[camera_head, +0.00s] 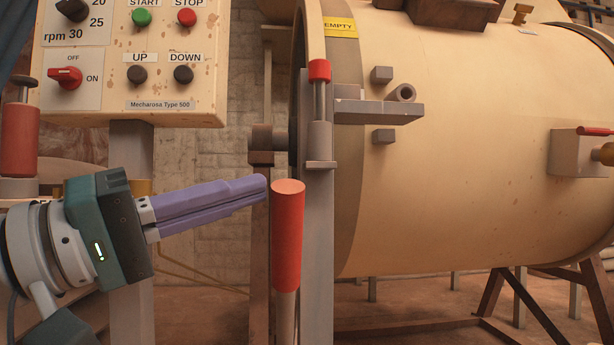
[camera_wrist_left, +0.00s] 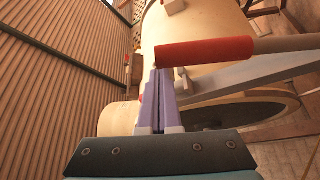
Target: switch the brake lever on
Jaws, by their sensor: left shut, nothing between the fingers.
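The lever with a long red grip (camera_head: 288,225) and a pale shaft stands nearly upright in front of a grey post, left of the big cream drum. I take it to be the brake lever; no label on it shows. In the left wrist view the red grip (camera_wrist_left: 205,52) lies across the picture, just beyond the fingertips. My left gripper (camera_head: 262,186) has purple fingers, shut and empty, pointing right. Its tips are beside the upper left of the red grip, very close; I cannot tell whether they touch. The fingers also show in the left wrist view (camera_wrist_left: 160,75). My right gripper is not in view.
A control panel (camera_head: 205,60) with knobs and buttons is at the upper left. The cream drum (camera_head: 470,180) fills the right side. A red-capped pin (camera_head: 319,70) stands above the lever. Another red handle (camera_head: 18,140) is at the left edge.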

